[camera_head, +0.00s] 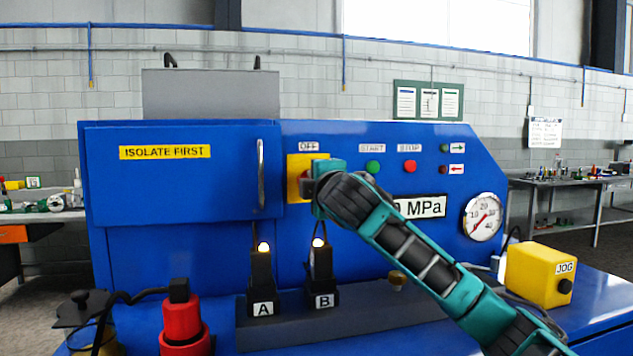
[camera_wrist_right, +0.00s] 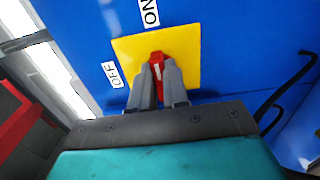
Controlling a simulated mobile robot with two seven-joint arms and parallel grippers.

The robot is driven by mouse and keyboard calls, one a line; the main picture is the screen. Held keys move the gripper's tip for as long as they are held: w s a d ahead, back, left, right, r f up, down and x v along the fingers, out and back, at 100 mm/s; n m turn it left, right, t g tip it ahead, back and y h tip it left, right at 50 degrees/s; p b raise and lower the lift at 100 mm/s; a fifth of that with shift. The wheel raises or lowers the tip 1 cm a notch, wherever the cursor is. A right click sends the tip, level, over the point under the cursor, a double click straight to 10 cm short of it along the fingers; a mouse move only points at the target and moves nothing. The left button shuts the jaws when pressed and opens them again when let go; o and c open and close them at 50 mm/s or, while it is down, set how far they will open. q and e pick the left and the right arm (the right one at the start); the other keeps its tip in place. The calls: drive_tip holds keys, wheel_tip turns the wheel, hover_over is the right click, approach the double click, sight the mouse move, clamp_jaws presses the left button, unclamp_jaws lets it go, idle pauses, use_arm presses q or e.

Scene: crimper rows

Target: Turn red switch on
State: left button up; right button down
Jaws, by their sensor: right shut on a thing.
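The red switch (camera_wrist_right: 156,60) sits on a yellow plate (camera_wrist_right: 185,50) on the blue machine's front. In the right wrist view, the OFF label is left of the plate and the ON label is above it. My right gripper (camera_wrist_right: 158,82) is shut on the red switch, a finger on each side. The visible red part and its white mark run roughly toward ON; the fingers hide the rest. In the head view, the plate (camera_head: 293,168) shows under OFF, and my right gripper (camera_head: 308,186) covers most of the switch. My left gripper is not in view.
A door handle (camera_head: 261,175) stands left of the plate. Green START (camera_head: 373,166) and red STOP (camera_head: 410,166) buttons are to the right. Black blocks A (camera_head: 262,280) and B (camera_head: 320,268) with lit lamps stand below. A yellow JOG box (camera_head: 540,272) is at the right.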

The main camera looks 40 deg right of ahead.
idle(0.4)
drive_tip(key=c, duration=1.1)
unclamp_jaws()
drive_tip(key=shift+b+v, duration=0.9)
drive_tip(key=shift+v, duration=5.55)
